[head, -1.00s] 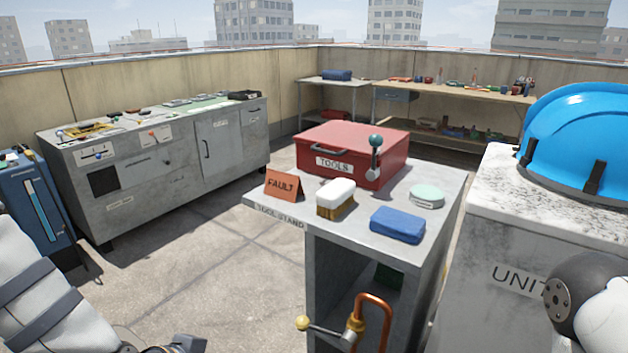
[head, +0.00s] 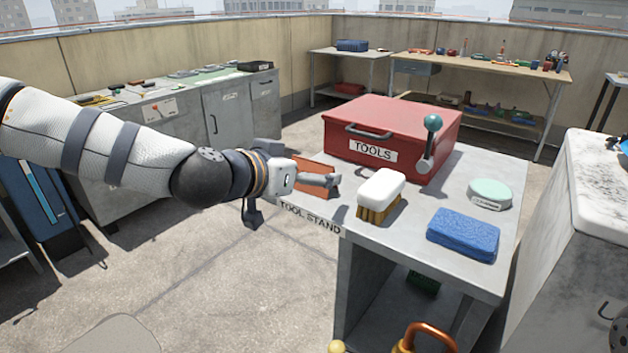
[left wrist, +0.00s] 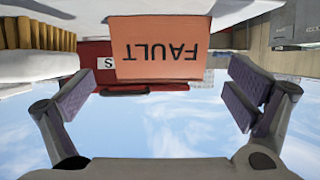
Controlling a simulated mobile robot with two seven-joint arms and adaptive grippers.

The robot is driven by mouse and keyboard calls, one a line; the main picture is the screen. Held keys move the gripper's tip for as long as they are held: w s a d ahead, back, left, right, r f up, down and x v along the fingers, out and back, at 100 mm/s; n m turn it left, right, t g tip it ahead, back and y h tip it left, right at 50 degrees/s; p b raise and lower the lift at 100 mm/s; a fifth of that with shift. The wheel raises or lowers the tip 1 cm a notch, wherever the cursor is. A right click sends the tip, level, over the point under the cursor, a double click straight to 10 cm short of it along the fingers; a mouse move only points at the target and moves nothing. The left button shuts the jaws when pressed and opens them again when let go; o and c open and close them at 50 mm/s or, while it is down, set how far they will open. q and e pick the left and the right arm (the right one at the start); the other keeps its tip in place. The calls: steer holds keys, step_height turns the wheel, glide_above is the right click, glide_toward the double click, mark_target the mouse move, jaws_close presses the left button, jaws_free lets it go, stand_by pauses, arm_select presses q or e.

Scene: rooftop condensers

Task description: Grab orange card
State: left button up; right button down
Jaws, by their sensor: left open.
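The orange card (head: 314,171) stands as a folded tent at the left corner of the tool stand (head: 440,262), partly hidden behind my left gripper in the head view. The left wrist view shows the card (left wrist: 158,48) upside down with the word FAULT, ahead and between the two fingers. My left gripper (head: 330,181) is at the card's near side in the head view. In the left wrist view the left gripper (left wrist: 157,103) is open, with its fingers wide apart and nothing between the pads. My right gripper is not in view.
A red TOOLS box (head: 390,140) stands behind the card. A white-topped brush (head: 381,192) stands to its right, with a blue sponge (head: 463,234) and a mint-green disc (head: 489,193) further right. A grey cabinet (head: 225,125) stands at the back left.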

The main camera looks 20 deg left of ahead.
mark_target(310, 168)
arm_select(q)
steer(key=x, duration=0.3)
steer(key=shift+w+f, duration=0.2)
steer(key=shift+w, duration=0.05)
steer(key=shift+r, duration=0.15)
steer(key=c, duration=1.1)
steer(key=shift+c, duration=0.2)
